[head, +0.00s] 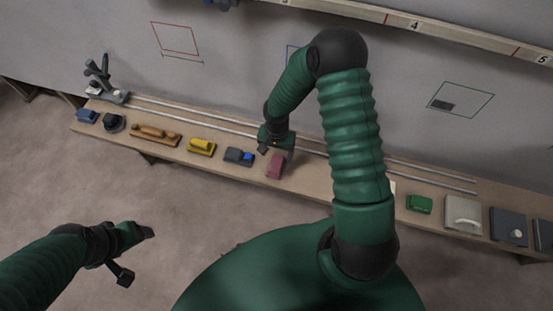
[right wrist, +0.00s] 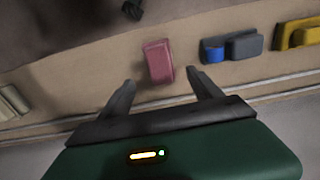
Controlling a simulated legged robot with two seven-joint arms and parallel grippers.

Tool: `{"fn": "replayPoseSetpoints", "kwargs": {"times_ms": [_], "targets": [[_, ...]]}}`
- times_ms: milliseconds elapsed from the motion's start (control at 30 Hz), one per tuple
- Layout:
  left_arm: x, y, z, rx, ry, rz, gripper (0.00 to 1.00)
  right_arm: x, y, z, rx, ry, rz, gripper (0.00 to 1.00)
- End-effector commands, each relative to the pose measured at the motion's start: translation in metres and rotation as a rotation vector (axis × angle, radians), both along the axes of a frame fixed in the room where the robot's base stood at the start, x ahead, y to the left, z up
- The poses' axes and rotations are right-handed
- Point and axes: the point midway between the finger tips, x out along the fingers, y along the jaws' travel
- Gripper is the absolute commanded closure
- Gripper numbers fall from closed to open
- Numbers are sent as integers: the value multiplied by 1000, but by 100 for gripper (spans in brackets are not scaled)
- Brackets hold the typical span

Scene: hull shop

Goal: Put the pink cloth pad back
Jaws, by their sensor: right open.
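The pink cloth pad (head: 275,165) lies on the long wooden bench, near its front edge. My right gripper (head: 281,149) is over the bench just behind the pad, partly in front of the shelf rails. In the right wrist view the pink pad (right wrist: 158,62) sits just beyond and between the two spread fingers of this gripper (right wrist: 160,78), which hold nothing. My left gripper (head: 148,232) is low at the left, over the floor and away from the bench; its finger gap is not clear.
On the bench (head: 175,153) a blue-grey block (head: 238,156) stands left of the pad, then a yellow tool (head: 201,147) and a wooden one (head: 155,133). A green block (head: 419,204) and a pale handled tool (head: 463,215) stand right. Outlined frames mark the grey wall.

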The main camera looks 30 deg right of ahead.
Motion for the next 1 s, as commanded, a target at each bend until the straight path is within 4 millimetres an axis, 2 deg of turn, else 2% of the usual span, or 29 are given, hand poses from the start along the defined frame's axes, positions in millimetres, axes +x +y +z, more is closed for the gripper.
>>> {"fn": "replayPoseSetpoints", "kwargs": {"times_ms": [33, 267, 367, 500, 600, 733, 1000], "targets": [[0, 0, 3, 0, 0, 0, 29, 1, -1, 13, -2, -3, -1, 26], [0, 0, 5, 0, 0, 0, 29, -2, 3, 45, -9, -6, 45, 26], [0, 0, 5, 0, 0, 0, 29, -13, 15, 83, -39, -36, 209, 26], [0, 0, 5, 0, 0, 0, 29, -47, 44, 146, -80, -107, 525, 26], [0, 0, 5, 0, 0, 0, 29, -73, 62, 175, -94, -165, 710, 26], [0, 0, 5, 0, 0, 0, 29, -91, 74, 190, -97, -211, 838, 26], [0, 0, 5, 0, 0, 0, 29, -94, 75, 192, -97, -216, 862, 26]]}}
